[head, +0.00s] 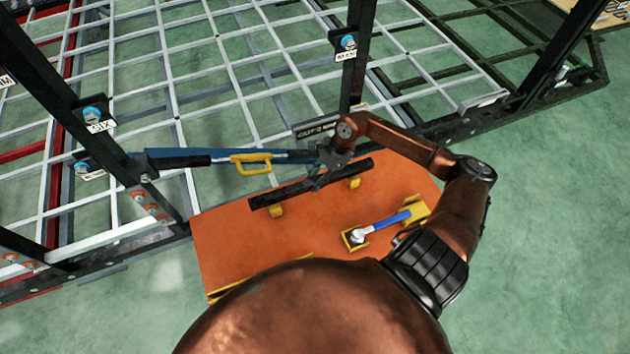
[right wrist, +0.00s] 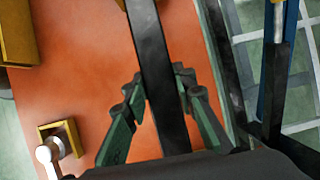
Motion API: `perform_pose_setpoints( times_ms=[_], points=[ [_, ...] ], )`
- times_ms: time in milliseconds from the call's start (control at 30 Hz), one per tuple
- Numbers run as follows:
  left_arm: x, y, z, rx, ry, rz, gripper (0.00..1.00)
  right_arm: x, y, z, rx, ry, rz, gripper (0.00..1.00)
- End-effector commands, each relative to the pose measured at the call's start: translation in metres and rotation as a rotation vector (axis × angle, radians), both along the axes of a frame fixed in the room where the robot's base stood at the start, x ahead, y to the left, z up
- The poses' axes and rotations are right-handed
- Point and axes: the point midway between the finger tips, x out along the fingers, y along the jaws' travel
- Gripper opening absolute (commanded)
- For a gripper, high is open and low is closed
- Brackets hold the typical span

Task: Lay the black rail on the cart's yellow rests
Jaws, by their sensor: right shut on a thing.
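The black rail (head: 300,187) runs along the far side of the orange cart top (head: 235,240). Two yellow rests, the left one (head: 276,210) and the right one (head: 353,183), show just under its near edge. I cannot tell whether the rail touches them or hangs slightly above. My right gripper (head: 325,174) is shut on the rail, right of its middle. In the right wrist view the green-grey fingers (right wrist: 158,98) press the rail (right wrist: 150,45) from both sides. My left gripper is not in view.
A blue-handled tool (head: 385,222) sits in yellow holders on the cart's right part. The black chassis frame stands close behind the cart, with a blue strut with a yellow handle (head: 251,163) just beyond the rail. The cart's left middle is clear.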

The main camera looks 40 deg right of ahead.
Motion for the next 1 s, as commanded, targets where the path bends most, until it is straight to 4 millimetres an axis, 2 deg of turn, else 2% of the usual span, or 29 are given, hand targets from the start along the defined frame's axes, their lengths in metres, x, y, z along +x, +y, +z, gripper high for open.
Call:
perform_pose_setpoints(
  times_ms=[400, 433, 500, 700, 1000],
  points=[
    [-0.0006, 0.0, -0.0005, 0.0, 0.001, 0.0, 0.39, 0.002, 0.0, -0.0089, -0.001, -0.006, 0.001, 0.0],
    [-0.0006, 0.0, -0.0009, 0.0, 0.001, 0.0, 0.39, 0.0007, -0.0003, -0.0109, -0.002, -0.002, 0.001, 0.25],
    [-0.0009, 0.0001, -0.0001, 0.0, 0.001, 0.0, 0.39, 0.0007, -0.0002, -0.01, -0.002, -0.002, 0.0, 0.3],
    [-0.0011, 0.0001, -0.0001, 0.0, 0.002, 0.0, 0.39, 0.0007, -0.0002, -0.0097, -0.002, -0.002, 0.0, 0.42],
    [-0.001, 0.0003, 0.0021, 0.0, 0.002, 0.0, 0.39, 0.0007, -0.0002, -0.0074, -0.002, -0.002, 0.0, 0.42]
  ],
)
